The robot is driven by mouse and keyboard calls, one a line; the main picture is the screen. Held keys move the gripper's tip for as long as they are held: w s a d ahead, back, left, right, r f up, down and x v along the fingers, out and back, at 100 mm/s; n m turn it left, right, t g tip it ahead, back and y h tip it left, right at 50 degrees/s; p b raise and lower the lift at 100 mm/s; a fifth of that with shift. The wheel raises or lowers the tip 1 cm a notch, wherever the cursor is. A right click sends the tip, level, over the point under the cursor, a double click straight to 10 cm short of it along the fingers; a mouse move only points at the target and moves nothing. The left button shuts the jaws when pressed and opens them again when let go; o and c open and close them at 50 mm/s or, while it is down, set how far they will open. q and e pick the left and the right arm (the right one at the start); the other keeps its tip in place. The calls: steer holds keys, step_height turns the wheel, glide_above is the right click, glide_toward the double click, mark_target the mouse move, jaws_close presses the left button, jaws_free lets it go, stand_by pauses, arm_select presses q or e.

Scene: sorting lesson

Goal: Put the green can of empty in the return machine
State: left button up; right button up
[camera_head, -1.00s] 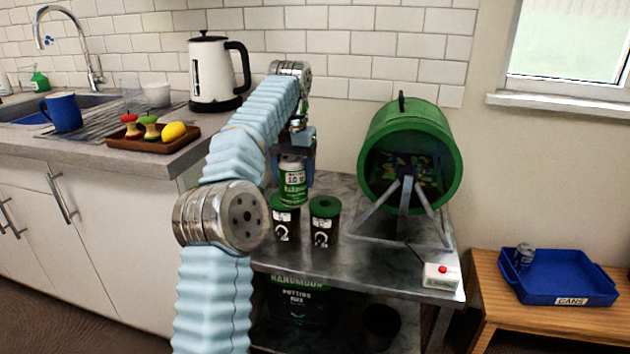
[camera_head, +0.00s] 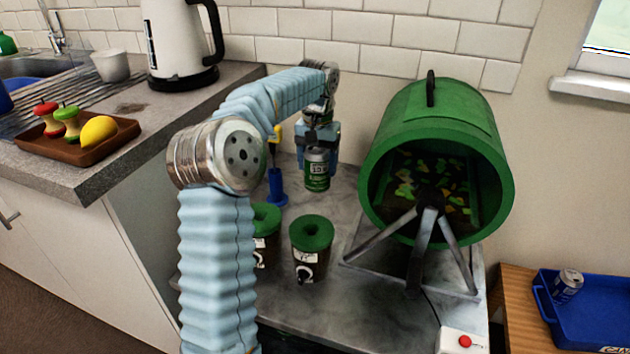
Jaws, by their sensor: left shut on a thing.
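The green can (camera_head: 317,172) with a pale label band and silver top is upright, over the back of the grey table, left of the green drum. My left gripper (camera_head: 319,152) is shut on it from above, fingers at its sides. I cannot tell whether the can's base touches the table. No return machine can be made out. The green drum (camera_head: 435,120) stands on a metal frame, its round open front showing dark contents with coloured scraps. A silver can (camera_head: 567,285) is in the blue tray (camera_head: 610,338) at the right. My right gripper is not in view.
Two dark canisters with green lids (camera_head: 311,235) stand near the table's front. A blue and yellow object (camera_head: 277,180) stands behind them. A white box with a red button (camera_head: 463,342) is at the front right. The grey tabletop (camera_head: 350,285) is clear between canisters and drum frame.

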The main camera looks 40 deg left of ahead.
mark_target(317, 182)
arm_select(q)
steer(key=shift+f, duration=3.05)
steer(key=shift+f, duration=0.1)
steer(key=o, duration=1.3)
